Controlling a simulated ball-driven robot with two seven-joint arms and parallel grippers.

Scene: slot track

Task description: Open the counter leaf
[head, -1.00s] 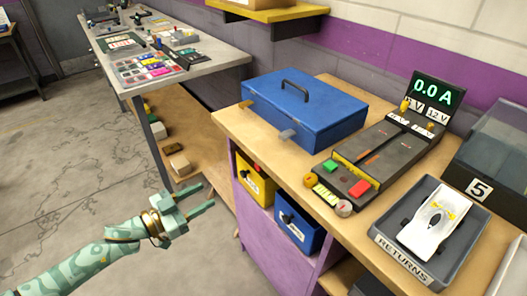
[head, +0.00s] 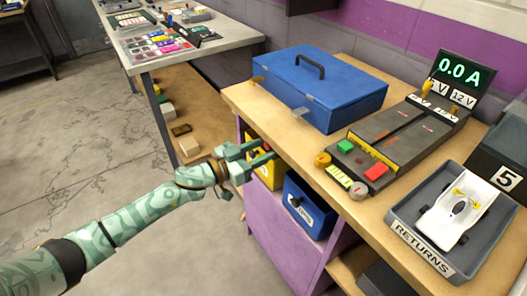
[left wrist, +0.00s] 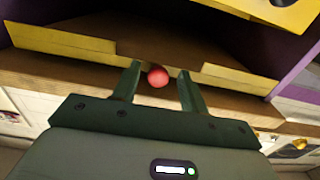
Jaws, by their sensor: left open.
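My left gripper (head: 267,151) is open beside the front edge of the wooden counter (head: 275,120), in front of the yellow bin (head: 262,174) under it. In the left wrist view, a red ball-shaped thing (left wrist: 158,76) shows between the open fingers, in front of brown and yellow surfaces. I cannot tell whether the fingers touch it. In the head view the gripper hides part of the yellow bin. No hinged leaf can be made out for certain. My right gripper is not in view.
On the counter are a blue box (head: 322,95), a black track unit (head: 395,140) with a lit display and a grey returns tray (head: 408,213) holding a white car (head: 455,212). A blue bin (head: 308,208) sits below. Open floor (head: 150,245) lies at left.

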